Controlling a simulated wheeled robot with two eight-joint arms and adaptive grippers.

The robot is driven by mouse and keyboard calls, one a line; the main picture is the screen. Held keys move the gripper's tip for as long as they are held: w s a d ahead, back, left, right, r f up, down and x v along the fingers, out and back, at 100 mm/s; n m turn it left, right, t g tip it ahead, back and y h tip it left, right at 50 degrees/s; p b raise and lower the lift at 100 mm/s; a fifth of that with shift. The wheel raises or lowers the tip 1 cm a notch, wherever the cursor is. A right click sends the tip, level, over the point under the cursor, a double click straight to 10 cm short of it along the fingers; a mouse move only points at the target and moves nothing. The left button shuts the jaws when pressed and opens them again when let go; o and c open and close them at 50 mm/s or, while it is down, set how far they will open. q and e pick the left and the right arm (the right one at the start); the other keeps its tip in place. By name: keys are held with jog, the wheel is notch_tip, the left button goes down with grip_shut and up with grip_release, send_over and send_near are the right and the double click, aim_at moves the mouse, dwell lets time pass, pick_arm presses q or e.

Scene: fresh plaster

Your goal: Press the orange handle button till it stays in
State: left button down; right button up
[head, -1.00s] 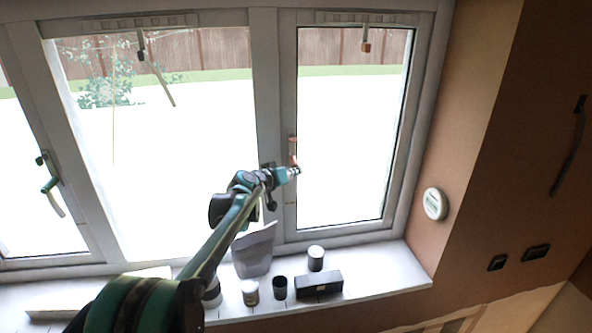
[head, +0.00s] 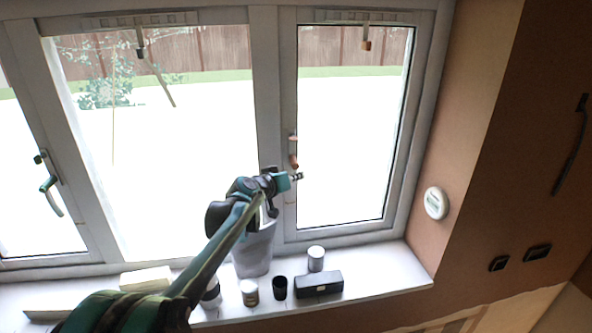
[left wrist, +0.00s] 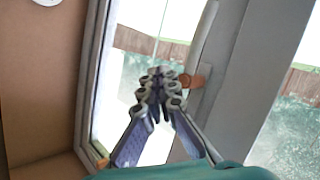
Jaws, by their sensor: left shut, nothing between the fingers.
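The window handle (head: 292,142) is on the frame post left of the right pane, with an orange button (head: 294,161) at its lower end. In the left wrist view the orange button (left wrist: 193,81) sits at the base of the grey handle (left wrist: 205,38), just right of the fingertips. My left gripper (head: 298,176) is shut and empty, with its tips just below the button in the head view. The fingertips (left wrist: 160,82) also show in the left wrist view. I cannot tell whether they touch the button or how far in it is. My right gripper is not in view.
The sill (head: 385,279) below holds a grey pot (head: 254,252), a black box (head: 318,284) and several small jars. Another handle (head: 49,184) is on the left window. A round white device (head: 436,203) is on the right wall.

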pick_arm(q)
jog(key=s, duration=0.3)
jog(key=shift+s+d, duration=0.15)
jog(key=shift+d, duration=0.2)
jog(key=s+a+f+g+y+b, duration=0.1)
jog(key=s+a+f+b, duration=0.5)
jog(key=s+f+b, duration=0.6)
jog(key=s+a+f+g+y+b, duration=0.2)
jog(key=s+a+f+y+b, duration=0.2)
jog(key=s+f+b, duration=0.8)
jog(key=s+a+f+g+y+b, duration=0.2)
jog(key=s+a+f+b, duration=0.5)
jog(key=f, duration=2.2)
jog(key=s+b, duration=0.5)
jog(key=s, duration=0.5)
jog(key=shift+s+a+f+n+y+b, duration=0.2)
jog(key=shift+s+a+n+y+b, duration=0.1)
jog(key=shift+n+y+b, duration=0.1)
jog(key=shift+w, duration=0.1)
